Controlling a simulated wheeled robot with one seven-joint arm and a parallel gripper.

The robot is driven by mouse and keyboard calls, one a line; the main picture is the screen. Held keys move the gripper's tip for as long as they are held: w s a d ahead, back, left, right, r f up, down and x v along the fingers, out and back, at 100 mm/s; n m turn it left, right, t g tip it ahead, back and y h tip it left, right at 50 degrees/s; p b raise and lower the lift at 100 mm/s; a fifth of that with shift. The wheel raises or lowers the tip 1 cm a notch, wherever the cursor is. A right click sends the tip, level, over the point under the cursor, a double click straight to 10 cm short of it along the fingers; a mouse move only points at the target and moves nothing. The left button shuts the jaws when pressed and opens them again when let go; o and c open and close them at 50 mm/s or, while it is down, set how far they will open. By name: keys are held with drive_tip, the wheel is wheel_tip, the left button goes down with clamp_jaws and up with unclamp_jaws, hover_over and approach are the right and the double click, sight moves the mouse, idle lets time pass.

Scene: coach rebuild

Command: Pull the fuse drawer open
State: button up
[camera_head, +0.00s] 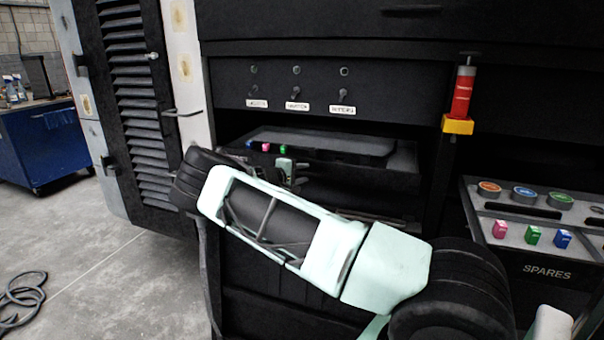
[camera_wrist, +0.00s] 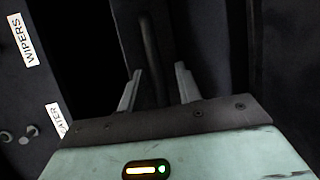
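The fuse drawer (camera_head: 330,146) is a dark tray in the recess under the switch panel. Small blue, pink and green fuses (camera_head: 266,147) show at its left end. My arm crosses in front and hides much of the drawer's front. My gripper (camera_head: 287,168) is small and partly hidden behind my arm, close to the drawer. In the wrist view my gripper (camera_wrist: 158,88) has its two fingers apart. A dark bar (camera_wrist: 150,55), which looks like a handle, runs between them with gaps visible on both sides. I cannot tell how far out the drawer is.
The switch panel (camera_head: 225,82) with labelled knobs is just above the recess. A red cylinder in a yellow holder (camera_head: 459,125) is mounted to the right. A SPARES tray (camera_head: 535,240) with fuses is at the right. A louvred door (camera_head: 135,110) stands left, with open floor beyond.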

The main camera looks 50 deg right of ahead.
drive_tip(key=shift+d, duration=0.1)
clamp_jaws()
drive_tip(key=s+a+p, duration=0.1)
drive_tip(key=s+a, duration=0.4)
drive_tip(key=a, duration=0.8)
drive_tip(key=s+a+p, duration=0.1)
drive_tip(key=s+a, duration=0.5)
drive_tip(key=a, duration=0.8)
drive_tip(key=shift+p, duration=0.3)
unclamp_jaws()
drive_tip(key=shift+a, duration=0.1)
drive_tip(key=a+r+b, duration=0.2)
drive_tip(key=a+r, duration=0.1)
drive_tip(key=a, duration=1.4)
drive_tip(key=shift+r, duration=0.15)
